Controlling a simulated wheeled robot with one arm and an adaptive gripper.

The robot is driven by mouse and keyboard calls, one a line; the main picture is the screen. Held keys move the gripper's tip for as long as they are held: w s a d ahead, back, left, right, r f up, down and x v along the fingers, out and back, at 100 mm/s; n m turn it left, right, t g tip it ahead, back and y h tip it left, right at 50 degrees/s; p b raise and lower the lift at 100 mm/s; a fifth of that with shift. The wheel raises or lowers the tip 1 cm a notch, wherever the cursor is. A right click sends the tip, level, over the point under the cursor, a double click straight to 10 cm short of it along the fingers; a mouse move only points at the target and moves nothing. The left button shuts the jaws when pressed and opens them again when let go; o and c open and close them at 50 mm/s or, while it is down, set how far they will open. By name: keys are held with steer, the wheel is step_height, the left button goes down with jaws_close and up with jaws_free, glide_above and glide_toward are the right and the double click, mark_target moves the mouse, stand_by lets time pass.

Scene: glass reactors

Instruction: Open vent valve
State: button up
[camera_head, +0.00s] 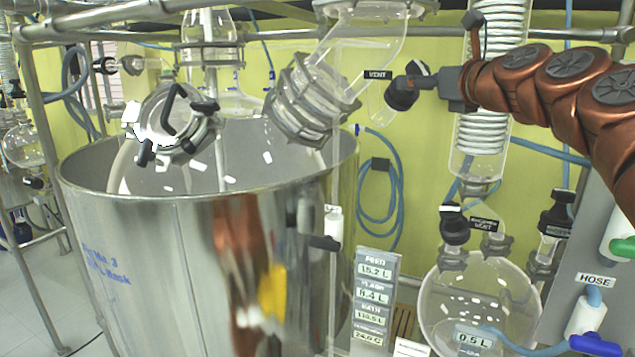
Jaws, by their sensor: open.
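A black "VENT" label (377,75) marks a glass side arm at the upper middle, beside the slanted glass tube. A dark round knob (402,94), apparently the vent valve's, sits just right of the label. My copper-coloured arm reaches in from the right, and my gripper (424,82) is at its left end, close to the knob. The jaws are open, but the dark parts overlap in this view. I cannot tell whether the fingers touch the knob or stand around it. The knob's turning position is unclear.
A large steel bath (190,250) fills the left and middle. A glass coil column (483,120) stands behind my arm. A receiver flask (490,275) is below it, with another vent label (487,225). A metal rail (290,35) crosses above. Blue hoses hang at the wall.

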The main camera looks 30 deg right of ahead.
steer(key=w+a+f+n+g+y+b, duration=0.1)
steer(key=w+a+f+n+g+y, duration=0.1)
steer(key=a+f+n, duration=0.4)
steer(key=w+a+f+n+g+y+b, duration=0.1)
steer(key=w+a+f+n+g+y, duration=0.1)
steer(key=a+f+n, duration=0.4)
steer(key=shift+a+f+n+g, duration=0.5)
steer(key=shift+a+f, duration=1.7)
steer(key=shift+a, duration=1.9)
steer(key=shift+w, duration=0.1)
